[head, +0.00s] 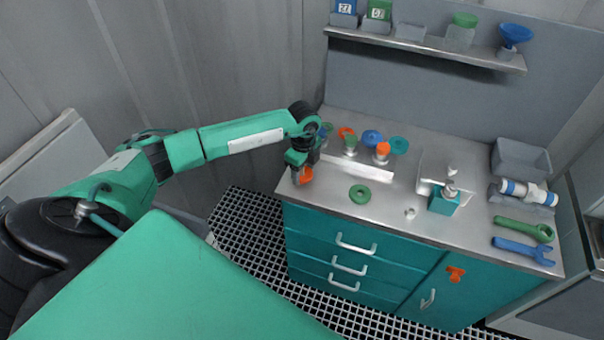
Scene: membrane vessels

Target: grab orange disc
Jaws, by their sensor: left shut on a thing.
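An orange disc (306,175) is at the fingertips of my left gripper (298,170), at the left front corner of the steel worktop (335,205). The gripper is shut on the disc and partly hides it. The gap between disc and worktop is too small to judge. A second orange ring-like piece (346,132) lies further back, partly hidden behind a green-topped fitting (350,145). My right gripper is not in view.
A green ring (360,194) lies on the worktop right of the gripper. An orange-topped fitting (382,152), blue disc (372,137) and teal disc (399,145) stand behind. A teal dispenser (443,202), green wrench (524,229) and blue wrench (523,250) are further right.

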